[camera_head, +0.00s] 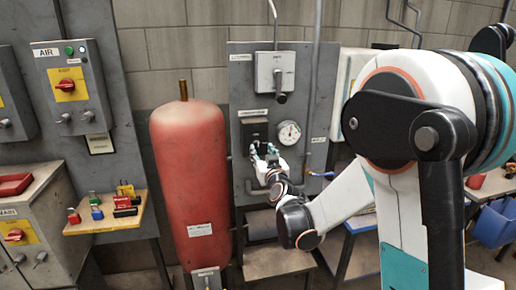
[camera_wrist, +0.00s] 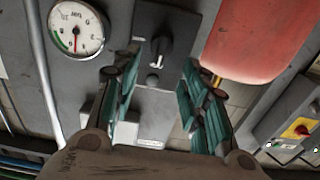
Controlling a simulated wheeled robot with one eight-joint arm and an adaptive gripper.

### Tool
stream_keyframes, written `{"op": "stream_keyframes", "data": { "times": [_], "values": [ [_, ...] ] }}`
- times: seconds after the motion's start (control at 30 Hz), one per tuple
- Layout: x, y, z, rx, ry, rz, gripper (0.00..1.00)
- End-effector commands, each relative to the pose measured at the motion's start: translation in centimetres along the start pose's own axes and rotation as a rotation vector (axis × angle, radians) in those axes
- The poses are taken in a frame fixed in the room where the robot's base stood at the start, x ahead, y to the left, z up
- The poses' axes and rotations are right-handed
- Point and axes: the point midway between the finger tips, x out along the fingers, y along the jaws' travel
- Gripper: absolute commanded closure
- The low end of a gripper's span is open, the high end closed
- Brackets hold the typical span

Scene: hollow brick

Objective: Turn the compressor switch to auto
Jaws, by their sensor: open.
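The compressor switch (camera_head: 254,128) is a dark plate on the grey wall panel right of the red tank, with its lower part hidden behind my gripper in the head view. In the wrist view its black knob (camera_wrist: 158,48) shows on the dark plate, its grip running roughly up and down the picture; I cannot read the position labels. My gripper (camera_head: 264,156) is in front of the panel at the lower part of the switch. In the wrist view the gripper (camera_wrist: 160,82) is open, with the teal-padded fingers apart on either side below the knob and nothing between them.
A round pressure gauge (camera_head: 288,133) is just right of the switch; it also shows in the wrist view (camera_wrist: 77,30). A grey lever box (camera_head: 276,72) is above. The red tank (camera_head: 190,175) stands close on the left. A shelf with padlocks (camera_head: 105,212) is farther left.

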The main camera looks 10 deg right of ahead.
Motion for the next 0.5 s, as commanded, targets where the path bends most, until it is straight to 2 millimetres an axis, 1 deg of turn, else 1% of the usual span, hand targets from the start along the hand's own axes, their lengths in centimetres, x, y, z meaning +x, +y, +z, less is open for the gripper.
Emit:
{"op": "stream_keyframes", "data": {
  "times": [0.03,0.2,0.33,0.5],
  "values": [
    [1.1,0.0,0.1,0.001,0.0,0.0,0.59],
    [3.9,0.0,0.1,0.001,0.0,0.0,0.59],
    [5.5,0.0,0.1,0.0,0.0,0.0,0.59],
    [6.3,0.0,0.0,0.001,0.0,0.0,0.59]
  ]
}}
